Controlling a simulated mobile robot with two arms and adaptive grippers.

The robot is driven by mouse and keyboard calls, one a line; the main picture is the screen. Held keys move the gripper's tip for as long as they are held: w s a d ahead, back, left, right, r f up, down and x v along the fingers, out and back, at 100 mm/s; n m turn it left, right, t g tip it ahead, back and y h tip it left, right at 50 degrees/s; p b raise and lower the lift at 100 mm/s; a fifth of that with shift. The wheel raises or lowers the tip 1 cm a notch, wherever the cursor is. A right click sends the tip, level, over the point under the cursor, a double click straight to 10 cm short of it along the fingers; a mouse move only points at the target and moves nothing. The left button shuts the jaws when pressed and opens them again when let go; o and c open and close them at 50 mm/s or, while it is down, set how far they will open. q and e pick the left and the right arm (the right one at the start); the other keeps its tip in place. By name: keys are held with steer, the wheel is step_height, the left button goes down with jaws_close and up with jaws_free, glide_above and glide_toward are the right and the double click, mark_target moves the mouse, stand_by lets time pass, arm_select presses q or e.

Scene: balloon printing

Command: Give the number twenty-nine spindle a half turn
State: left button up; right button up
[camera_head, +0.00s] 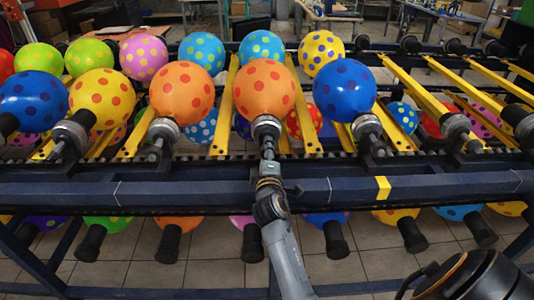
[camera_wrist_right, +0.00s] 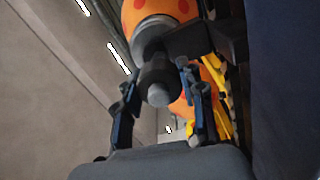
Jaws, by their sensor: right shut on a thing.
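An orange balloon with red dots (camera_head: 264,88) sits on a grey spindle (camera_head: 266,123) near the middle of the rack. My right gripper (camera_head: 268,153) is at the outer end of this spindle, shut on it. In the right wrist view, the two fingers of my right gripper (camera_wrist_right: 158,88) stand on either side of the spindle's dark end (camera_wrist_right: 157,72), below the orange balloon (camera_wrist_right: 150,14). No number is readable on the spindle. My left gripper is not in view.
A blue dotted balloon (camera_head: 344,90) on its spindle is to the right, another orange balloon (camera_head: 182,92) to the left. A dark blue rail (camera_head: 150,194) runs across the front. Several balloons hang below it. Empty spindles (camera_head: 455,124) stand at the right.

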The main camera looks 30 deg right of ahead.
steer(key=shift+m, duration=0.3)
steer(key=o, duration=1.2)
